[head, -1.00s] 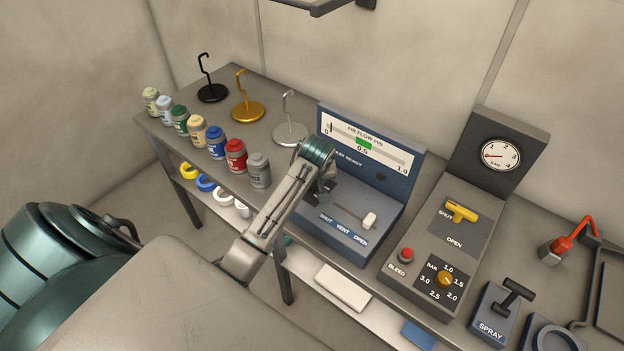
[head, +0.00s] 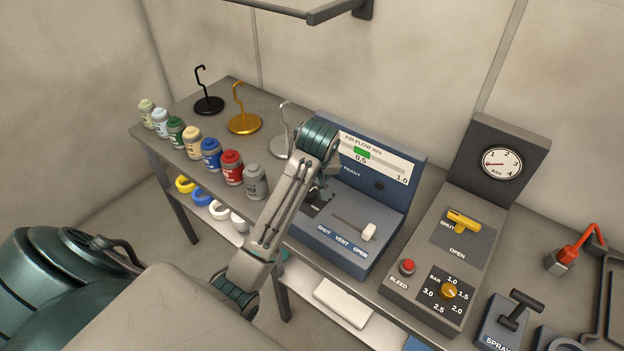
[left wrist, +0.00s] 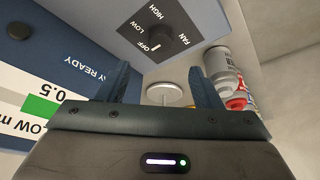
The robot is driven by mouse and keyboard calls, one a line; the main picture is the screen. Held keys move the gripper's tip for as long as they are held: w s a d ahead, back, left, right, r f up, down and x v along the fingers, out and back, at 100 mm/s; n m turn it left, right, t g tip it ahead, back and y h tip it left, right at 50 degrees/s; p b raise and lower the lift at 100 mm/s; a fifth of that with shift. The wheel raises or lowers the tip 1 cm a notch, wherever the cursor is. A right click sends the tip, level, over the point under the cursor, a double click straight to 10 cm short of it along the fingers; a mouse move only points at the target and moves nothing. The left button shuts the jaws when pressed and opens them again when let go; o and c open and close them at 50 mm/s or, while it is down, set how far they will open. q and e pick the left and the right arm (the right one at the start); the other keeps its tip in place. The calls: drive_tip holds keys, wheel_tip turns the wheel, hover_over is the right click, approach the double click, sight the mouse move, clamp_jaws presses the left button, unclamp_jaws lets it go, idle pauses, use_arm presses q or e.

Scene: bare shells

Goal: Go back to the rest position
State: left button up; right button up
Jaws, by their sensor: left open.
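My left arm reaches in over the bench. My left gripper (head: 322,190) is mostly hidden behind my wrist in the head view, just in front of the blue air flow panel (head: 340,235). In the left wrist view its two dark fingers (left wrist: 162,82) are spread apart with nothing between them. Beyond them show the fan knob (left wrist: 158,42), at OFF, and the round base of the silver hook stand (left wrist: 165,94). My right gripper is not in view.
Several paint cans (head: 211,153) stand along the bench's left front edge. Black (head: 209,105) and gold (head: 244,123) hook stands are behind them. A gauge box with a yellow lever (head: 463,221) stands right. A rail (head: 285,9) hangs overhead.

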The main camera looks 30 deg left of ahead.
use_arm(q)
drive_tip(key=shift+s+d+r, duration=0.1)
drive_tip(key=shift+s+r, duration=0.05)
drive_tip(key=shift+r, duration=0.2)
idle(0.3)
